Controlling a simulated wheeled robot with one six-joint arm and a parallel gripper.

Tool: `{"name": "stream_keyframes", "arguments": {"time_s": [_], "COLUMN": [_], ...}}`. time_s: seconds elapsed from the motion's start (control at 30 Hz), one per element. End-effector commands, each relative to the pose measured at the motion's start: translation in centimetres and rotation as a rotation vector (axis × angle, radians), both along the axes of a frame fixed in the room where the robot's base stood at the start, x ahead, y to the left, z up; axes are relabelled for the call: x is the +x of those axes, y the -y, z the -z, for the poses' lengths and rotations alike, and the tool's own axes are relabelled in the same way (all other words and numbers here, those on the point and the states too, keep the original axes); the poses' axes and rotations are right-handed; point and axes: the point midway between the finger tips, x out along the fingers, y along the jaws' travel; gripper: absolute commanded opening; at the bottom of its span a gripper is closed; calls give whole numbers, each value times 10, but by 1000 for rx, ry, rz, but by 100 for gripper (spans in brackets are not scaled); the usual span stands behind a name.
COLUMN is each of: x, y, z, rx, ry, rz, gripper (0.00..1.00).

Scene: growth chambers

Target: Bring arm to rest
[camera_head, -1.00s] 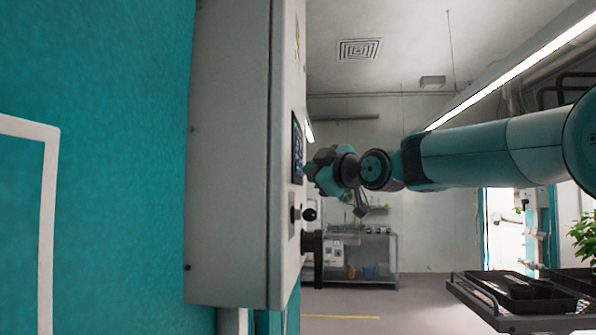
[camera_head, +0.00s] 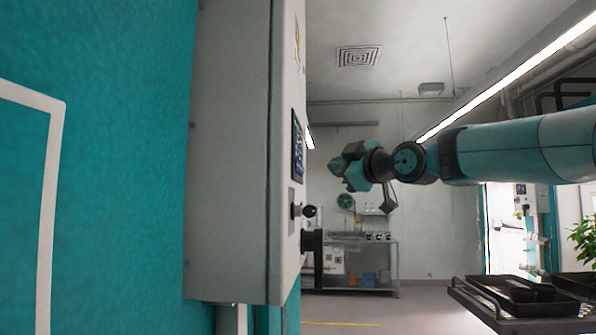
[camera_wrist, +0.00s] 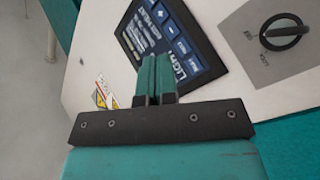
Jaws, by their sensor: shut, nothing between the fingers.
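My gripper (camera_wrist: 155,72) shows in the wrist view with its two fingers together and nothing between them. It faces the front of a pale control box, where a dark keypad panel (camera_wrist: 190,35) lies behind the fingertips and a black rotary knob (camera_wrist: 284,31) sits to the right. In the head view my arm reaches in from the right, and my gripper (camera_head: 340,170) hangs in the air to the right of the control box (camera_head: 228,150), with a gap between them.
A black lever knob (camera_head: 309,212) sticks out of the box below its screen (camera_head: 297,146). Black trays (camera_head: 520,300) and a plant (camera_head: 584,240) stand at the lower right. A metal bench (camera_head: 360,262) stands at the back. The floor between is clear.

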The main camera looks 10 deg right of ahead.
Motion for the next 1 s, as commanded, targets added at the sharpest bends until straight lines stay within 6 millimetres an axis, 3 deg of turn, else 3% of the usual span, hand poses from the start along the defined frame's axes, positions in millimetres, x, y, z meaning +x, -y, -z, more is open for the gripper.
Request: {"name": "stream_keyframes", "arguments": {"time_s": [0.73, 0.87, 1.0], "x": [-3, -16, -58], "y": [2, -14, -44], "z": [3, 35, 108], "rx": [2, 33, 94], "ry": [-11, -141, -440], "rz": [-3, -29, -66], "gripper": [0, 0, 0]}}
